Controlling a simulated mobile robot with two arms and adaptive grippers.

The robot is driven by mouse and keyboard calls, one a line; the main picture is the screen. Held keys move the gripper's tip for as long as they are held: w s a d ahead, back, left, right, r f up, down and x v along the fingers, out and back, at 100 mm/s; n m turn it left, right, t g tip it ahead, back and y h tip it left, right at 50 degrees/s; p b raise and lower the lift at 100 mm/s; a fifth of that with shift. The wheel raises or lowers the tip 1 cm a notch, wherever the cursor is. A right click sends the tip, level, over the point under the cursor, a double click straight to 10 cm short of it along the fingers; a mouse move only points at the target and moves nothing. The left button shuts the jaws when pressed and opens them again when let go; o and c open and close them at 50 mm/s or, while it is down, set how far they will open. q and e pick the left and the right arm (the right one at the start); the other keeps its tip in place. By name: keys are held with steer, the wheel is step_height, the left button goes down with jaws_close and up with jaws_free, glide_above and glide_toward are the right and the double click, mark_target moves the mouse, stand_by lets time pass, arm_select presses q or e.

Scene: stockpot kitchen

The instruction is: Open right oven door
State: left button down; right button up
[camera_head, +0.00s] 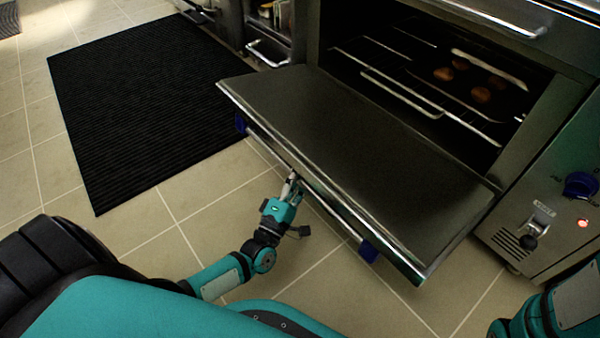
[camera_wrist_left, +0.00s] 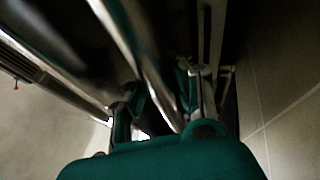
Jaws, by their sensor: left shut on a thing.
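The oven door (camera_head: 360,140) is hinged down and lies open, close to level, in front of the oven cavity (camera_head: 430,75). A metal bar handle (camera_head: 325,202) with blue end brackets runs along the door's outer edge. My left gripper (camera_head: 291,183) is at the handle, near its middle, and is shut on it. In the left wrist view the bar (camera_wrist_left: 140,60) runs down between the two fingers. My right gripper is out of view; only part of my right arm shows at the bottom right.
Inside the oven are wire racks (camera_head: 400,92) and a tray with several round brown items (camera_head: 481,94). A control panel (camera_head: 550,215) with a blue knob and a lit red light stands at right. A black ribbed mat (camera_head: 130,105) lies on the tiled floor at left.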

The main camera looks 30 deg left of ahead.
arm_select(q)
steer(key=shift+s+a+f, duration=0.2)
steer(key=shift+a+f, duration=0.15)
steer(key=shift+a, duration=0.05)
steer(key=c, duration=1.2)
jaws_free()
steer(key=shift+s+a, duration=0.1)
steer(key=shift+a, duration=0.05)
steer(key=shift+c, duration=0.2)
steer(key=shift+o, duration=0.9)
steer(key=shift+r, duration=0.1)
steer(key=shift+d, duration=0.3)
steer(key=shift+s, duration=0.3)
steer(key=v, duration=1.1)
steer(key=shift+f, duration=0.3)
steer(key=shift+s, duration=0.1)
